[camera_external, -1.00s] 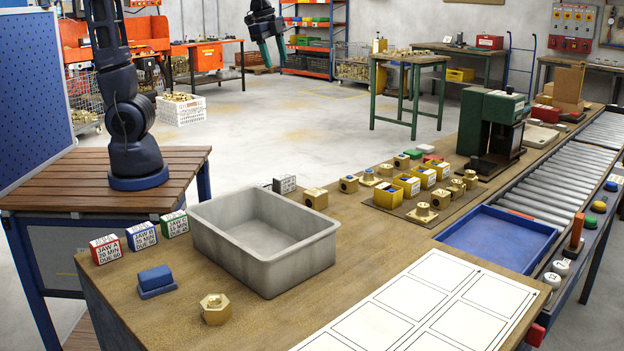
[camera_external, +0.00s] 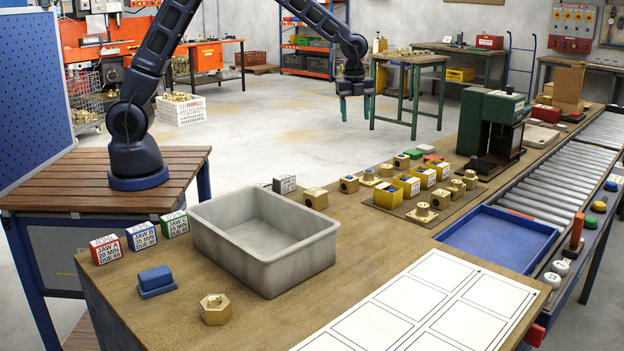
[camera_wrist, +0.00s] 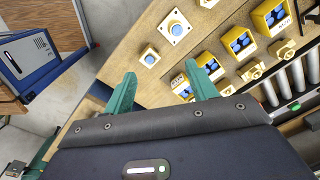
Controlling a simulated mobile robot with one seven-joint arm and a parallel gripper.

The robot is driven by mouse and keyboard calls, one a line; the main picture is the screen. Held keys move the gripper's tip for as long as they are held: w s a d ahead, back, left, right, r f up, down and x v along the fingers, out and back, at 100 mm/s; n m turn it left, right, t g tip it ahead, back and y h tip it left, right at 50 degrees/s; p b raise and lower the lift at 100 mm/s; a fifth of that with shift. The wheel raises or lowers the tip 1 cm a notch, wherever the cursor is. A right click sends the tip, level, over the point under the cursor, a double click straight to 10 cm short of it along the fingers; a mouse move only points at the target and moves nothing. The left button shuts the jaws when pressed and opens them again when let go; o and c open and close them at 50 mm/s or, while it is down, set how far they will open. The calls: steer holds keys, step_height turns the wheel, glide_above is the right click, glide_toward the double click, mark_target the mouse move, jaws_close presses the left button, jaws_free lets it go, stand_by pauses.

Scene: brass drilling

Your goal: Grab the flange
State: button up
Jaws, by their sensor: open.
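A brass flange (camera_external: 368,178) with a flat base and a round boss stands on the wooden bench, on the aisle side of the yellow bins. A square-based flange also shows near the top of the wrist view (camera_wrist: 175,27), beyond the fingertips. A second, similar brass piece (camera_external: 424,212) sits at the mat's near corner; I cannot tell which one the task means. My gripper (camera_external: 355,108) hangs high with teal fingers pointing down. In the wrist view it (camera_wrist: 160,78) is open and empty, apart from all the pieces.
Yellow bins (camera_external: 405,186) with blue contents stand in a row beside the flange. Several brass blocks (camera_external: 315,198) are close by. A grey tub (camera_external: 265,240) stands nearer the camera. A green machine (camera_external: 490,125) rises at the far end, beside the roller conveyor (camera_external: 550,180).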

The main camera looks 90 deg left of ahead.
mark_target(369, 171)
steer(key=w+f, duration=0.1)
steer(key=f, duration=0.5)
steer(key=w+a+f+m, duration=0.1)
steer(key=w+f, duration=0.1)
steer(key=f, duration=0.5)
steer(key=w+f+m, duration=0.1)
steer(key=w+f, duration=0.1)
steer(key=f, duration=0.5)
steer(key=shift+w+a+g, duration=0.2)
steer(key=shift+g, duration=0.1)
jaws_close()
